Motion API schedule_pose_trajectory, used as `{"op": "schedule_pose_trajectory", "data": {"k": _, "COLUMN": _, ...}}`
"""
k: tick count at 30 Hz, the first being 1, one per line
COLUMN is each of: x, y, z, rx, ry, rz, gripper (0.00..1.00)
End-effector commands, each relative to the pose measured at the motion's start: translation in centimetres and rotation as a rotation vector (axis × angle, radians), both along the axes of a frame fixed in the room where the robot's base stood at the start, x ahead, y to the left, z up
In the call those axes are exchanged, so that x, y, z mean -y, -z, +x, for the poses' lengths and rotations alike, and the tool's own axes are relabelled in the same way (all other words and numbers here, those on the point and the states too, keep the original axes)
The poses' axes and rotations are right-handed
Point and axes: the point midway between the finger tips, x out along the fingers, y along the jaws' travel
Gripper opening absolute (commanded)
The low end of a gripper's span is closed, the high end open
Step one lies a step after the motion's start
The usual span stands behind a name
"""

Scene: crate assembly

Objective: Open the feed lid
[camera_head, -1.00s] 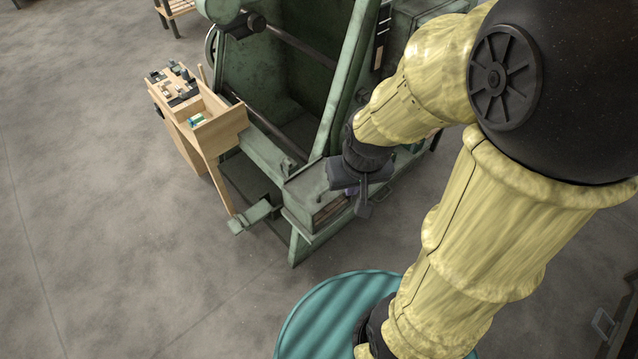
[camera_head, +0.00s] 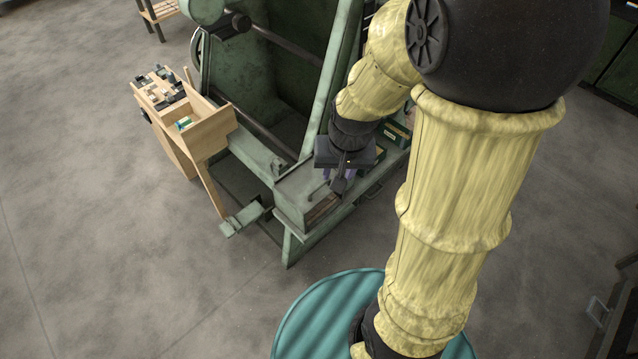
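The green machine (camera_head: 274,166) stands in the upper middle. At its front right corner is a box-like green feed section (camera_head: 289,216) with a flat top. An opening in it shows wooden slats (camera_head: 322,208). I cannot tell which surface is the feed lid; part of this section is hidden behind my gripper. My gripper (camera_head: 340,185) is dark and points down over the right part of this section, close to the slatted opening. Its fingers are small and partly hidden by its own body, so I cannot tell whether they are open or touching anything.
A wooden stand (camera_head: 212,132) with a tray of small dark and light parts is left of the machine. A green foot-like bracket (camera_head: 243,217) juts out at the machine's lower left. The grey floor at left is clear.

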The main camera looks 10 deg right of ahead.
Motion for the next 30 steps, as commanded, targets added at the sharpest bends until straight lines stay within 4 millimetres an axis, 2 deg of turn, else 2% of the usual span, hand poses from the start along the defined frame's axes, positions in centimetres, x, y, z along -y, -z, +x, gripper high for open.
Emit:
{"op": "schedule_pose_trajectory", "data": {"k": 1, "x": 0.2, "y": 1.7, "z": 1.7, "rx": -0.015, "ry": 0.074, "rz": 0.023, "gripper": 0.34}}
{"op": "schedule_pose_trajectory", "data": {"k": 9, "x": 1.8, "y": 8.2, "z": 10.6, "rx": -0.067, "ry": 0.533, "rz": 0.154, "gripper": 0.34}}
{"op": "schedule_pose_trajectory", "data": {"k": 12, "x": 2.4, "y": 10.4, "z": 13.2, "rx": -0.078, "ry": 0.673, "rz": 0.191, "gripper": 0.34}}
{"op": "schedule_pose_trajectory", "data": {"k": 15, "x": 2.8, "y": 11.7, "z": 14.9, "rx": -0.085, "ry": 0.762, "rz": 0.214, "gripper": 0.34}}
{"op": "schedule_pose_trajectory", "data": {"k": 18, "x": 2.9, "y": 12.1, "z": 15.5, "rx": -0.086, "ry": 0.798, "rz": 0.225, "gripper": 0.34}}
{"op": "schedule_pose_trajectory", "data": {"k": 30, "x": 2.9, "y": 12.5, "z": 15.5, "rx": -0.089, "ry": 0.798, "rz": 0.225, "gripper": 0.34}}
